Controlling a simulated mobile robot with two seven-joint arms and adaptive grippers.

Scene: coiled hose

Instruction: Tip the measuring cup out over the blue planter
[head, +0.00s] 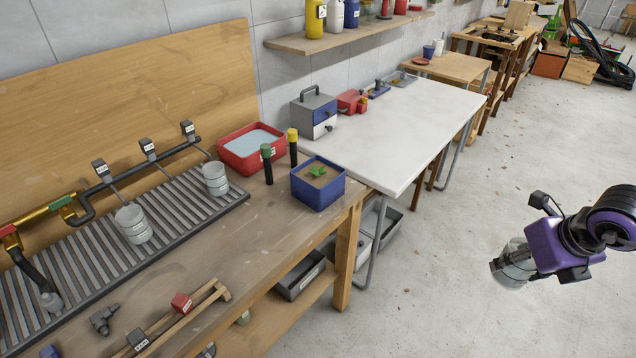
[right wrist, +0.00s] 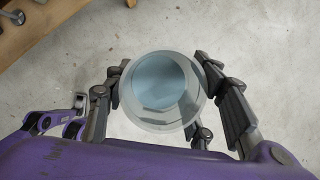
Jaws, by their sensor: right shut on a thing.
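The blue planter (head: 318,186) stands on the front right corner of the wooden bench, with soil and a small green plant in it. My right gripper (head: 508,262) is out over the floor, to the right of the bench and well apart from the planter. It is shut on the clear measuring cup (head: 516,266). In the right wrist view the cup (right wrist: 160,92) shows from above between the fingers, with bluish contents or a bluish inside. The cup looks about upright. My left gripper is not in view.
A red tub (head: 252,150) and two dark posts, with green (head: 267,165) and yellow (head: 293,148) tops, stand behind the planter. Two more clear cups (head: 133,224) stand on the slatted drain rack. A white table (head: 390,130) adjoins the bench. Open floor lies between cup and bench.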

